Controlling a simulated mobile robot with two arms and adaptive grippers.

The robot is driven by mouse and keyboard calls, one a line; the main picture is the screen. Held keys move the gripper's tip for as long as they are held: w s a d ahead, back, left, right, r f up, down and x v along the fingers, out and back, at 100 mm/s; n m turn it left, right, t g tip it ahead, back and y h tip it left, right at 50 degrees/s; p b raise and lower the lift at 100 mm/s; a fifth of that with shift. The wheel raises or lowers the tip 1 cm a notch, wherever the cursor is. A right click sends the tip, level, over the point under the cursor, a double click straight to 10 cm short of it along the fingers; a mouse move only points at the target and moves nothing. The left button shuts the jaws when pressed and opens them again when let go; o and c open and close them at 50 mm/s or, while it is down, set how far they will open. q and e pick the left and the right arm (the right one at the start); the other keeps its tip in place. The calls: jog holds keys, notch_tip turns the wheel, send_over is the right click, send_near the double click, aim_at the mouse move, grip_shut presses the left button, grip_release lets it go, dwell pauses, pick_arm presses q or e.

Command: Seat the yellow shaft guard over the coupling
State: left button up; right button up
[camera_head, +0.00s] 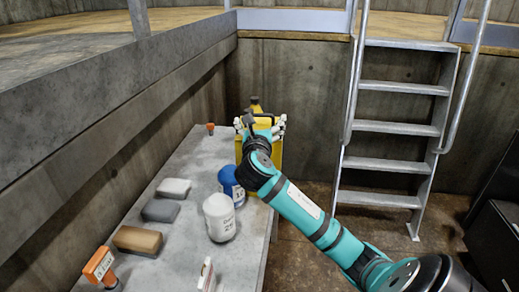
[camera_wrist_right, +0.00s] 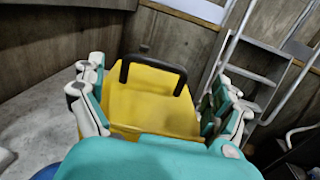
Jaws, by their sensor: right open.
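The yellow shaft guard (camera_head: 277,158) stands at the far right end of the grey bench, partly behind my right gripper in the head view. In the right wrist view the yellow guard (camera_wrist_right: 152,108) shows a broad yellow face with a black bar handle (camera_wrist_right: 153,68) across its top. My right gripper (camera_head: 262,123) is open over the guard. In the wrist view its fingers (camera_wrist_right: 157,88) stand on either side of the guard, apart from the handle; contact with the guard's sides cannot be told. The coupling cannot be made out. My left gripper is not in view.
The grey bench (camera_head: 180,222) holds a white bottle (camera_head: 220,218), a blue container (camera_head: 231,184), several blocks (camera_head: 138,240) and an orange-topped item (camera_head: 100,265). A concrete wall runs along its left. A metal ladder (camera_head: 400,130) stands right; the floor between is open.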

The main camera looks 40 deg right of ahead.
aim_at(260, 116)
jog(key=x, duration=0.2)
jog(key=f+x, duration=0.1)
jog(key=x, duration=0.2)
jog(key=shift+w+a, duration=0.1)
jog(key=shift+a, duration=0.05)
jog(key=shift+r, duration=0.1)
jog(key=c, duration=1.5)
jog(key=shift+r, duration=0.25)
